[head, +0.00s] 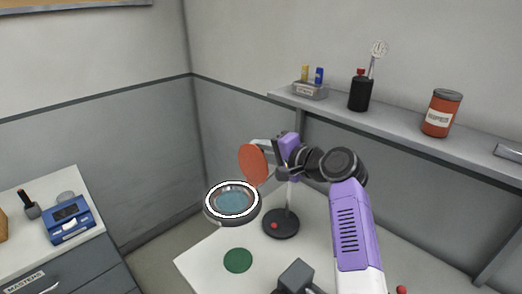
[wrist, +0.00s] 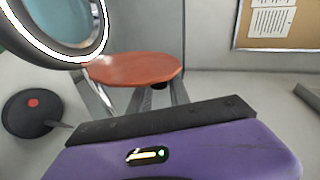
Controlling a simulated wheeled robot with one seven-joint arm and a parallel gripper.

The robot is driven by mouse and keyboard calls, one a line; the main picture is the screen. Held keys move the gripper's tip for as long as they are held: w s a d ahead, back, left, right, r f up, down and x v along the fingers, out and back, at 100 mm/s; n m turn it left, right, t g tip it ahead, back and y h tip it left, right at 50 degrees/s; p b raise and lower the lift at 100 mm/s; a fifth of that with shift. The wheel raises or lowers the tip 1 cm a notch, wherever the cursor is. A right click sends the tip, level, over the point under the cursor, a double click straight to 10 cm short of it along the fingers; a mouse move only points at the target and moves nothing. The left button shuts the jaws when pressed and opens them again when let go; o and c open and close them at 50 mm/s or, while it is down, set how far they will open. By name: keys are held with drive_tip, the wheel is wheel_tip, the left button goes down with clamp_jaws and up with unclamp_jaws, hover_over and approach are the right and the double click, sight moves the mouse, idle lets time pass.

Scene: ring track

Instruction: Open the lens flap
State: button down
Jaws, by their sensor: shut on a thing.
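The magnifier lamp's round head (head: 209,213) has a white ring around a bluish lens (head: 233,203). Part of the lamp head also shows at the upper left of the wrist view (wrist: 82,50). The lens flap is an orange-red disc (head: 252,166); it stands steeply tilted up at the right side of the lamp head, leaving the lens uncovered. In the wrist view the flap (wrist: 135,68) lies just ahead of my fingers. My gripper (head: 264,149) is shut on the flap near its edge; the exact contact is partly hidden behind the disc.
The lamp's dark round base (head: 281,226) stands on the white table (head: 205,262), near a green disc (head: 238,260). A wall shelf (head: 400,129) behind my arm carries a caddy, a black cup and an orange jar (head: 441,113). A side cabinet with a blue device (head: 69,220) stands left.

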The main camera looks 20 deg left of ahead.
drive_tip(key=c, duration=1.4)
unclamp_jaws()
drive_tip(key=shift+f, duration=0.35)
drive_tip(key=shift+o, duration=0.7)
drive_tip(key=shift+r, duration=0.15)
drive_tip(key=b+v, duration=0.1)
drive_tip(key=v, duration=0.6)
drive_tip(key=shift+s+d, duration=0.15)
drive_tip(key=shift+d, duration=0.25)
drive_tip(key=shift+r, duration=0.1)
